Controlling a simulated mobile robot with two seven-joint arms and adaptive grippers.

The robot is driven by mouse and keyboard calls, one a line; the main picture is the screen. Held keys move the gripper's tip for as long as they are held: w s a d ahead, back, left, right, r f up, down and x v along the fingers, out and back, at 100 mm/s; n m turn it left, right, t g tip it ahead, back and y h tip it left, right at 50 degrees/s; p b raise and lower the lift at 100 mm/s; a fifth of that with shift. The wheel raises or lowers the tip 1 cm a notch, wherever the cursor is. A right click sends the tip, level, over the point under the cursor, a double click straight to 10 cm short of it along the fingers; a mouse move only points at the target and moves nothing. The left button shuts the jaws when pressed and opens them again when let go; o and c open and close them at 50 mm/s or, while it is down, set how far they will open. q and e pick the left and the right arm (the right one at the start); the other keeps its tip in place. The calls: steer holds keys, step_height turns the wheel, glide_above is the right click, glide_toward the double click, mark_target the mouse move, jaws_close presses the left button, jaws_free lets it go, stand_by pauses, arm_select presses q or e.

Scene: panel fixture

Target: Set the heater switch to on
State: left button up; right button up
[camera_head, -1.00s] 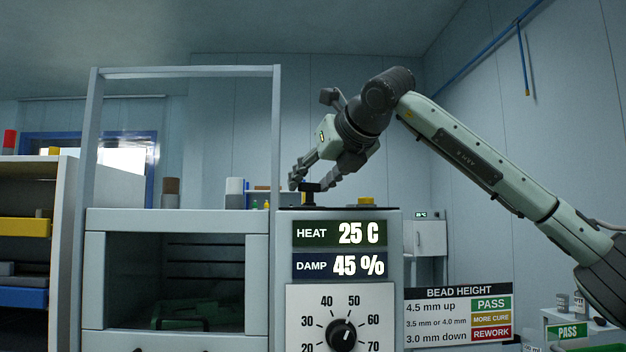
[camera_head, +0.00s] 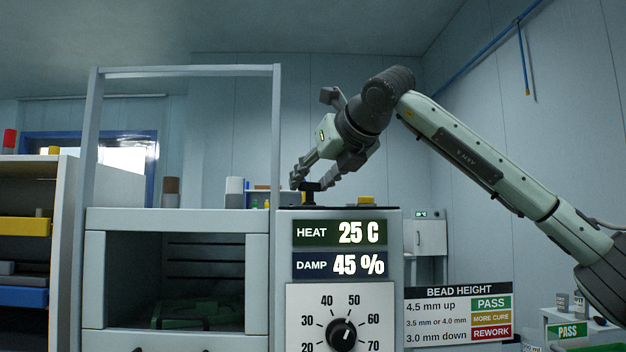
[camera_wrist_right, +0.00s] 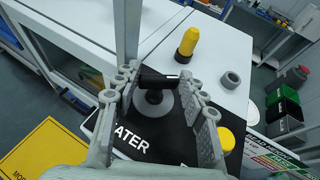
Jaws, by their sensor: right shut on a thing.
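The heater switch (camera_head: 310,188) is a black T-shaped handle on top of the control cabinet (camera_head: 340,214). In the right wrist view the switch (camera_wrist_right: 155,94) stands on a grey round base, on a black plate (camera_wrist_right: 128,136) whose visible letters read "EATER". My right gripper (camera_head: 312,184) reaches down from above. In the wrist view its fingers (camera_wrist_right: 158,82) lie on either side of the handle, and it is shut on the switch. The angle hides the exact contact. The displays (camera_head: 340,249) read HEAT 25 C and DAMP 45 %. My left gripper is out of view.
A yellow button (camera_wrist_right: 227,139) sits right of the switch. A yellow-topped object (camera_wrist_right: 188,42) and a grey ring (camera_wrist_right: 231,80) are on the white top beyond. A metal frame (camera_head: 181,72) rises left of the cabinet. A dial (camera_head: 341,334) is on the cabinet front.

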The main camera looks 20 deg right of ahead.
stand_by(0.4)
steer(key=o, duration=1.1)
steer(key=shift+o, duration=0.2)
steer(key=shift+s+r, duration=0.1)
steer(key=v, duration=1.2)
steer(key=shift+d, duration=0.1)
